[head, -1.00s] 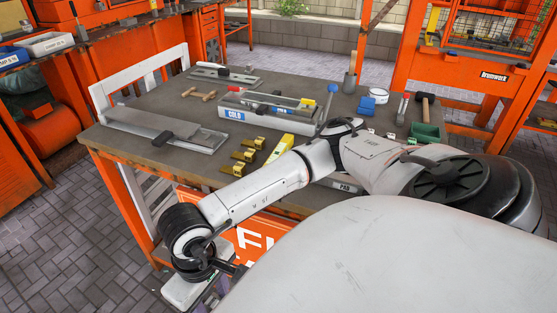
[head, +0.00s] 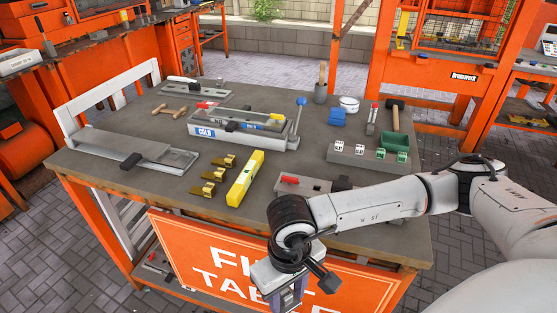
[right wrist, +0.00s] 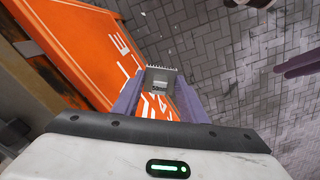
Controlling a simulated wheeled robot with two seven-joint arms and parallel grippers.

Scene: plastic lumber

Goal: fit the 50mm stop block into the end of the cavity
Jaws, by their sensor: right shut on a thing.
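My right gripper (head: 288,295) is low in front of the table's front edge, beside the orange sign. In the right wrist view its purple fingers (right wrist: 158,88) are shut on a small grey block (right wrist: 158,80) with a dark marking that looks like 50. The head view does not show the block clearly. The long grey mould (head: 245,132) with a blue COLD label lies on the table, well beyond the gripper. Its cavity holds a yellow-marked piece and dark parts, and its ends are hard to make out. A purple part (right wrist: 300,64), seemingly my left gripper, shows in the right wrist view.
The table (head: 150,195) carries a yellow level (head: 245,178), several brass pieces (head: 213,175), a grey rack (head: 372,157) with labelled blocks and a blue-knobbed lever (head: 300,112). A flat fixture (head: 300,184) with a red part lies near the front edge, partly behind my right arm.

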